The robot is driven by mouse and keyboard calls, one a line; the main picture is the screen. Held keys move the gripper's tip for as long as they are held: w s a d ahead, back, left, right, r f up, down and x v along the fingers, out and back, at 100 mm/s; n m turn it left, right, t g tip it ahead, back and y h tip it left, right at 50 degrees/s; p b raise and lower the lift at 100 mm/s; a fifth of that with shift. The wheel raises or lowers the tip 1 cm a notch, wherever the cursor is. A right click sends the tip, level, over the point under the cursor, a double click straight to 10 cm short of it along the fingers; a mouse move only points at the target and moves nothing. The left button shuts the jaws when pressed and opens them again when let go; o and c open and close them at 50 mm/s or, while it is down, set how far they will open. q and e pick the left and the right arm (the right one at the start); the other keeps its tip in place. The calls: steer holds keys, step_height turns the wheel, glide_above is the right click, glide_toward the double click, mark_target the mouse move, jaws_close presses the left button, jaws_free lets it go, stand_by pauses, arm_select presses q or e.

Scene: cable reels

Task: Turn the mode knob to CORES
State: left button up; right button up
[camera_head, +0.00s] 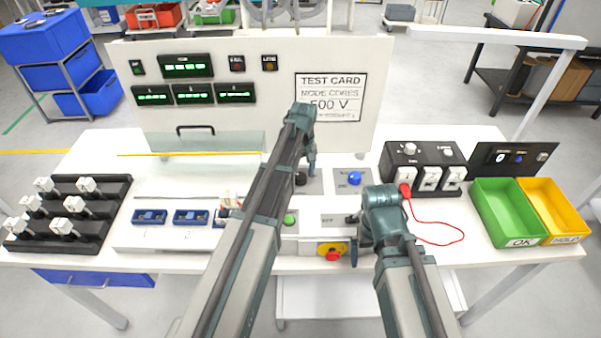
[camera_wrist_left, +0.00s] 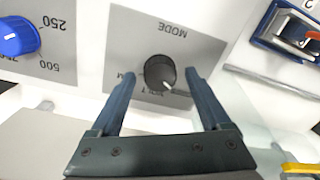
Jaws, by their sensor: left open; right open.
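The mode knob (camera_wrist_left: 160,73) is a round dark knob on a grey plate lettered MODE, upside down in the left wrist view. Its white pointer mark faces down and slightly right there, near small lettering partly covered by the knob. In the head view the knob (camera_head: 300,179) is partly hidden by my left arm. My left gripper (camera_head: 310,170) is open above the plate. In the left wrist view its fingers (camera_wrist_left: 156,76) stand on either side of the knob, with gaps. My right gripper (camera_head: 353,236) is open near the panel's front edge. The test card (camera_head: 330,97) reads MODE CORES, 500 V.
A blue voltage knob (camera_head: 355,178) sits right of the mode knob. A green button (camera_head: 290,220) and a red stop button (camera_head: 333,255) are in front. A black box with a red lead (camera_head: 420,150), a green bin (camera_head: 508,213) and a yellow bin (camera_head: 555,210) stand right.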

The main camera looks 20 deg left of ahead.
mark_target(302, 175)
arm_select(q)
step_height(302, 175, up, 14)
steer(key=p, duration=1.3)
steer(key=shift+w+d+f, duration=0.15)
steer(key=shift+d+f, duration=0.05)
steer(key=shift+f, duration=0.15)
steer(key=f+b, duration=1.2)
steer(key=b, duration=0.1)
steer(key=shift+a+f, duration=0.2)
steer(key=shift+f, duration=0.2)
step_height(302, 175, up, 14)
steer(key=p, duration=1.4)
step_height(302, 175, down, 15)
steer(key=b, duration=1.5)
steer(key=shift+f, duration=0.2)
steer(key=shift+r+m, duration=0.3)
steer(key=shift+m, duration=0.1)
steer(key=m, duration=0.3)
steer(key=shift+s, duration=0.2)
steer(key=m, duration=0.4)
